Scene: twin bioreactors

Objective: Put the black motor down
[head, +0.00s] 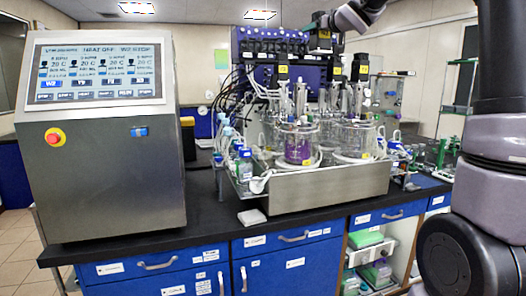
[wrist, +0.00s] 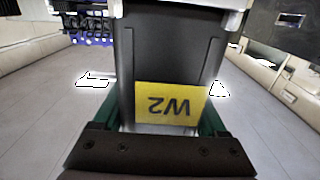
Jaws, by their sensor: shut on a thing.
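The black motor (wrist: 165,60) fills the middle of the wrist view, with a yellow label reading W2, upside down in the picture. My gripper (wrist: 163,118) is shut on it, with a green finger on each side. In the head view my gripper (head: 317,21) reaches in from the upper right and holds the motor (head: 320,44) high above the bioreactor vessels. The motor appears upright. Its lower end is hard to make out against the dark blue rack behind it. Other black motors with yellow labels sit on the glass vessels, one at left (head: 281,73) and one at right (head: 360,68).
A steel tray (head: 325,190) on the black bench (head: 130,247) holds the glass vessels (head: 298,147), tubing and bottles. A control cabinet (head: 100,150) with a screen stands at left. A blue rack with many hoses is behind the vessels.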

